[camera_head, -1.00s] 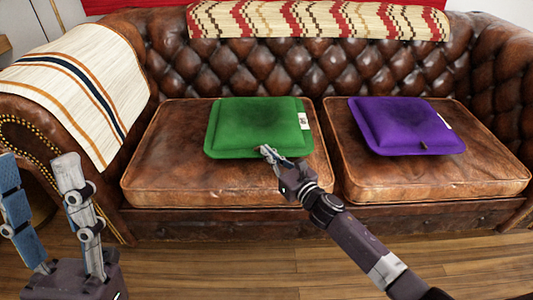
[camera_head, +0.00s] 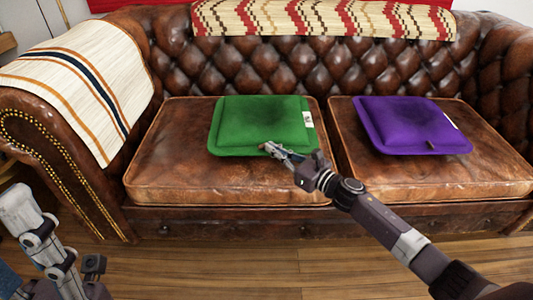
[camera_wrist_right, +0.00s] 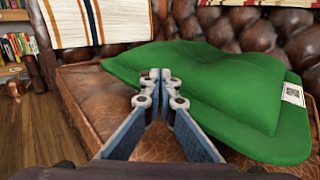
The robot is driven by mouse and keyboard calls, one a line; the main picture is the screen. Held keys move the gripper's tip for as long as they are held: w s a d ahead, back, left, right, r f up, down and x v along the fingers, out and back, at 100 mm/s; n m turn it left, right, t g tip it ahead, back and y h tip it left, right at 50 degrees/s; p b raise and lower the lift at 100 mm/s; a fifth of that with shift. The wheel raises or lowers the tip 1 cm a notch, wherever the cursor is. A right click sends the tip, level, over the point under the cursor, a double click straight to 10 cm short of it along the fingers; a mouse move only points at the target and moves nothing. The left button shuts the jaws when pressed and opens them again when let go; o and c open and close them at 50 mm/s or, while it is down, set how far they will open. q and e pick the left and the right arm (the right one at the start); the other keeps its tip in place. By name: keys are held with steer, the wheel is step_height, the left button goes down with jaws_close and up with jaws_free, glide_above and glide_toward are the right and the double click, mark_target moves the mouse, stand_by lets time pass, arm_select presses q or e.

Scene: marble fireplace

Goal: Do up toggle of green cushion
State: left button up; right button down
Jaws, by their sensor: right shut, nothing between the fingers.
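The green cushion (camera_head: 262,120) lies flat on the left seat of the brown leather sofa, with a white tag on its right side. It also fills much of the right wrist view (camera_wrist_right: 215,80). My right gripper (camera_head: 266,148) is at the cushion's front edge, with its fingertips together and empty; they also show in the wrist view (camera_wrist_right: 160,75). I cannot make out the green cushion's toggle; the fingers cover part of that edge.
A purple cushion (camera_head: 415,122) with a small toggle (camera_head: 432,144) at its front lies on the right seat. A striped throw (camera_head: 85,80) covers the left armrest, and a patterned one (camera_head: 325,20) covers the backrest. The wooden floor (camera_head: 250,265) in front is clear.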

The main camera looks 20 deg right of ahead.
steer(key=shift+w+d+n+g+y+b, duration=0.2)
steer(key=shift+n+g+y+b, duration=0.3)
steer(key=shift+n+y+b, duration=0.3)
steer(key=shift+y, duration=0.3)
steer(key=shift+w+b, duration=0.1)
steer(key=shift+b, duration=0.25)
steer(key=shift+d, duration=0.1)
stand_by(1.0)
